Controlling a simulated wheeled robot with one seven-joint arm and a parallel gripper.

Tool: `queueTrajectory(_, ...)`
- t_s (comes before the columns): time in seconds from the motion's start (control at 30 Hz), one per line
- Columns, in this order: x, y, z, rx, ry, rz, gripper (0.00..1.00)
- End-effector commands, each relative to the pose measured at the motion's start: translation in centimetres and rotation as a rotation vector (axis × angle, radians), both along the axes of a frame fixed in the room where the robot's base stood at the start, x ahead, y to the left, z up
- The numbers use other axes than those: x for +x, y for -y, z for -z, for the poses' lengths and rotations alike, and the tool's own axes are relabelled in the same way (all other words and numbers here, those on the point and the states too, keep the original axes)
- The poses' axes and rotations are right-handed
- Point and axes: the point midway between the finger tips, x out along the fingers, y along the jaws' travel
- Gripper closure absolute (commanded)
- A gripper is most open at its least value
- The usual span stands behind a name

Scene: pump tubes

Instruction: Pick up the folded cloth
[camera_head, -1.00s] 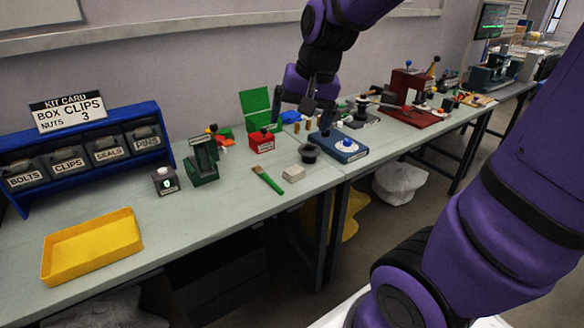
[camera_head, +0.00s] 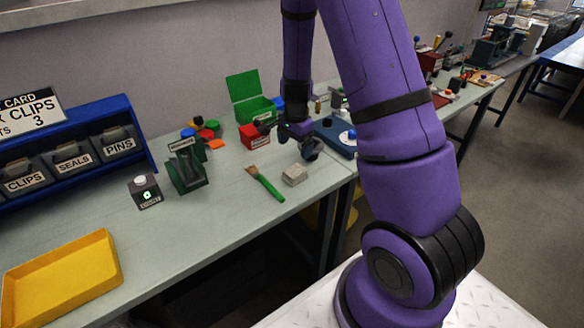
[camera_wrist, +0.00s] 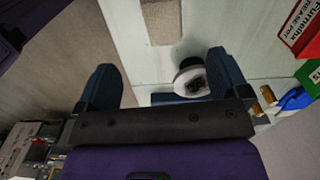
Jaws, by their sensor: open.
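The folded cloth (camera_head: 295,175) is a small beige-grey block lying flat on the bench near its front edge, right of a green-handled brush. In the wrist view, the cloth (camera_wrist: 160,22) shows at the top edge, beyond the fingers and partly cut off. My gripper (camera_head: 297,132) hangs over the bench, behind the cloth and apart from it. In the wrist view, its two dark blue fingers (camera_wrist: 166,78) are spread wide, with no thing gripped.
The brush (camera_head: 266,184) lies left of the cloth. A red box (camera_head: 254,137), a green open box (camera_head: 250,110) and a blue base (camera_head: 335,138) stand around my gripper. A green stand (camera_head: 187,170) and yellow tray (camera_head: 62,280) are further left. Bench between is clear.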

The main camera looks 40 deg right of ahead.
Motion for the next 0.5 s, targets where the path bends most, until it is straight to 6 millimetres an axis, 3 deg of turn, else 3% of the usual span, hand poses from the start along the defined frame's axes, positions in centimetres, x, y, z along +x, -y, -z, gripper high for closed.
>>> queueTrajectory(0.5,0.0,0.6,6.3,-0.011,-0.015,0.038,0.06)
